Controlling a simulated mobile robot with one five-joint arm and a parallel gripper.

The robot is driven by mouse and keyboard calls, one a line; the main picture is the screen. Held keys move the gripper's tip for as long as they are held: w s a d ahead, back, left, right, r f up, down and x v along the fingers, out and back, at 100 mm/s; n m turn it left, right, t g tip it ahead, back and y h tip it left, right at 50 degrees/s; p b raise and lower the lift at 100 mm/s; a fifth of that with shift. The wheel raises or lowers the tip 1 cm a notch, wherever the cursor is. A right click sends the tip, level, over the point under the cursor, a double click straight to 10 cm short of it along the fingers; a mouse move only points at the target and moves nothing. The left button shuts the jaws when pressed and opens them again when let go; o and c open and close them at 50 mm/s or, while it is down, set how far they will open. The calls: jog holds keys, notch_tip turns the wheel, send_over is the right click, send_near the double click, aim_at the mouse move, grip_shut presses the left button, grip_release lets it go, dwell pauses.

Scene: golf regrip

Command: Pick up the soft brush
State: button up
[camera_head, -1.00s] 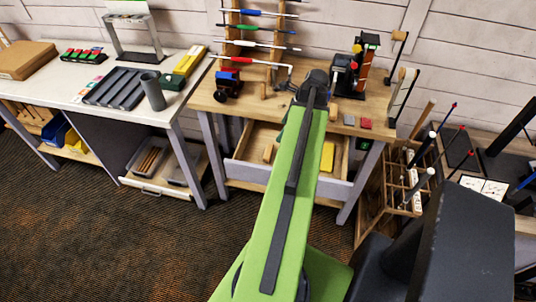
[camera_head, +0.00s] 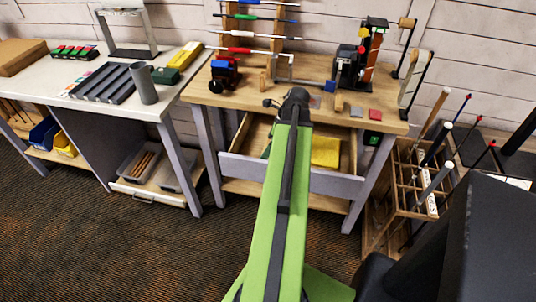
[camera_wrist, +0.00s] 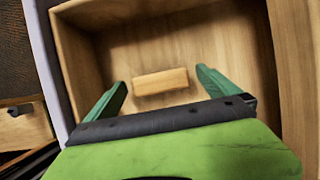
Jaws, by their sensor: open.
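A light wooden block (camera_wrist: 160,81), seemingly the back of the soft brush, lies on the floor of the open drawer (camera_head: 315,180) in the wrist view. No bristles show. My gripper (camera_wrist: 162,80) is open, its two green fingers pointing into the drawer, one to each side of the block as seen from the wrist. It holds nothing, and I cannot tell how far above the block it is. In the head view my arm hides the block and most of the gripper.
The drawer walls stand close around my gripper. The workbench top (camera_head: 345,90) above carries a vise and small blocks. A wooden club rack (camera_head: 405,190) stands at right. The floor in front is clear.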

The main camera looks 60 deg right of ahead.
jog(key=shift+x, duration=0.9)
jog(key=shift+r, duration=0.2)
jog(key=c, duration=1.6)
jog(key=shift+o, duration=0.2)
notch_tip(320, 180, up, 10)
jog(key=p, duration=1)
jog(key=shift+r, duration=0.1)
jog(key=o, duration=0.9)
jog(key=c, duration=0.5)
jog(key=shift+c, duration=0.2)
